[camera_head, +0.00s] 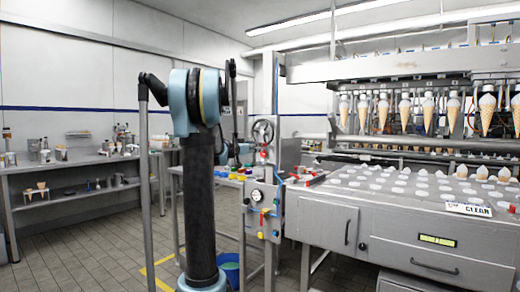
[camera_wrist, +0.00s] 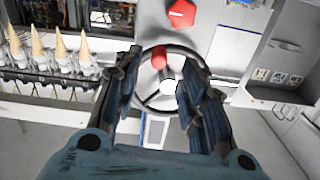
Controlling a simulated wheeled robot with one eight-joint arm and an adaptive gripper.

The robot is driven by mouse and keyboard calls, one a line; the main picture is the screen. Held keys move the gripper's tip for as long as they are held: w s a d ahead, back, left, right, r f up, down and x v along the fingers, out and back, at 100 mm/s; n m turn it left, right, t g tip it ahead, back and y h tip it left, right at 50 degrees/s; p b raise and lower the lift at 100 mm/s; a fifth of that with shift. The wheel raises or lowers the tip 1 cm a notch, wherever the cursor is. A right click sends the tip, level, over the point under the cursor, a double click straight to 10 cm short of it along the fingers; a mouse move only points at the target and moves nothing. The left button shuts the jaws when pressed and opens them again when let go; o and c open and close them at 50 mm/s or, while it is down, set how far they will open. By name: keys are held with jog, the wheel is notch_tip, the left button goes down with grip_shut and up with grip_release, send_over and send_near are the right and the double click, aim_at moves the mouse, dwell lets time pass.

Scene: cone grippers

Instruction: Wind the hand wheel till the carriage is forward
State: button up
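The hand wheel (camera_head: 264,131) is a dark ring on a metal post, left of the cone machine in the head view. It also shows in the wrist view (camera_wrist: 144,102), partly hidden behind my gripper's fingers. A red knob (camera_wrist: 159,57) sits at its upper rim, just beyond and between the fingertips. My gripper (camera_wrist: 158,75) is open, one finger on each side of the wheel's middle, with nothing held. Whether the fingers touch the wheel cannot be told. The carriage (camera_head: 400,68) appears to be the overhead frame with hanging cones; how far forward it stands is unclear.
A red hexagonal knob (camera_wrist: 181,13) stands beyond the wheel. A control panel (camera_head: 262,208) with a gauge and red handles is below the wheel. The machine's tray top (camera_head: 340,195) with white discs lies to the right. A blue bucket (camera_head: 229,268) stands on the floor.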

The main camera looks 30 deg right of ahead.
aim_at(261, 133)
jog(key=x, duration=0.7)
grip_shut()
